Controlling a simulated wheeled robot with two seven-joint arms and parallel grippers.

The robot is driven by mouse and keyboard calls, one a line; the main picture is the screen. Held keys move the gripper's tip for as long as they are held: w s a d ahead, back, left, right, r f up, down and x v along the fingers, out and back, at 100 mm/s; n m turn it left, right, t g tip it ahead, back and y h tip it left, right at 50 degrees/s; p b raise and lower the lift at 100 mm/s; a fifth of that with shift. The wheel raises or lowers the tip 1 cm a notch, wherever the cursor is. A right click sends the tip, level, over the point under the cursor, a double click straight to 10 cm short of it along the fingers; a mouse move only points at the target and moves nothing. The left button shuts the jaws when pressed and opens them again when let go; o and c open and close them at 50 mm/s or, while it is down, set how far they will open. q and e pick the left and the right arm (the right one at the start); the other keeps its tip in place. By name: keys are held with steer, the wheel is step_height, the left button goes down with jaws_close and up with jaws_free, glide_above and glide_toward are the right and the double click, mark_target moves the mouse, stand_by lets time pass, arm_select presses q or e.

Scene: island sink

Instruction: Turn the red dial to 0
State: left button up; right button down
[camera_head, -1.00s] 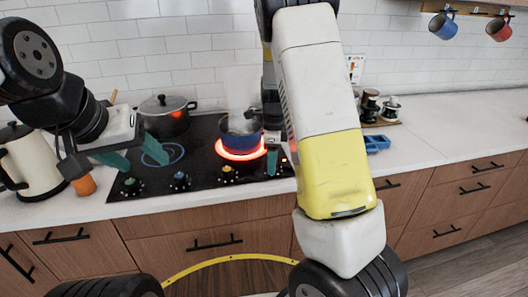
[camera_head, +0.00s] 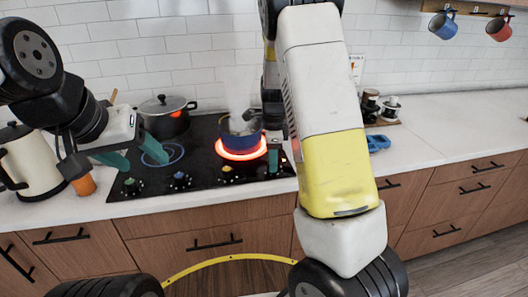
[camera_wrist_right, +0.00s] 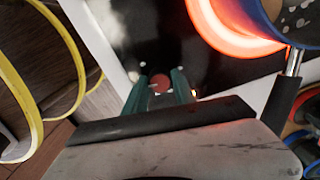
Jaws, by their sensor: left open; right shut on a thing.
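The red dial (camera_wrist_right: 159,83) sits on the black cooktop's front strip in the right wrist view, with a small pale mark on its face. My right gripper (camera_wrist_right: 160,88) is shut on it, one green finger on each side. In the head view my right arm hides the dial, and only a green finger (camera_head: 272,161) shows beside the forearm. A burner ring glows red (camera_head: 241,152) under a blue pot (camera_head: 240,133). My left gripper (camera_head: 134,155) is open and empty above the cooktop's left side.
Other knobs (camera_head: 180,179) line the cooktop's front. A dark lidded pot (camera_head: 168,115) stands at the back left. A cream kettle (camera_head: 30,160) and an orange cup (camera_head: 84,185) stand left. A blue object (camera_head: 378,142) lies right of my forearm. The right counter (camera_head: 450,125) is mostly clear.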

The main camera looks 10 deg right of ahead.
steer(key=n, duration=0.5)
steer(key=shift+n, duration=0.3)
steer(key=n, duration=0.9)
steer(key=shift+n, duration=0.4)
steer(key=n, duration=0.4)
steer(key=shift+n, duration=0.3)
steer(key=n, duration=0.4)
steer(key=shift+n, duration=0.3)
steer(key=n, duration=1.3)
steer(key=shift+w+r, duration=0.1)
steer(key=shift+n, duration=0.3)
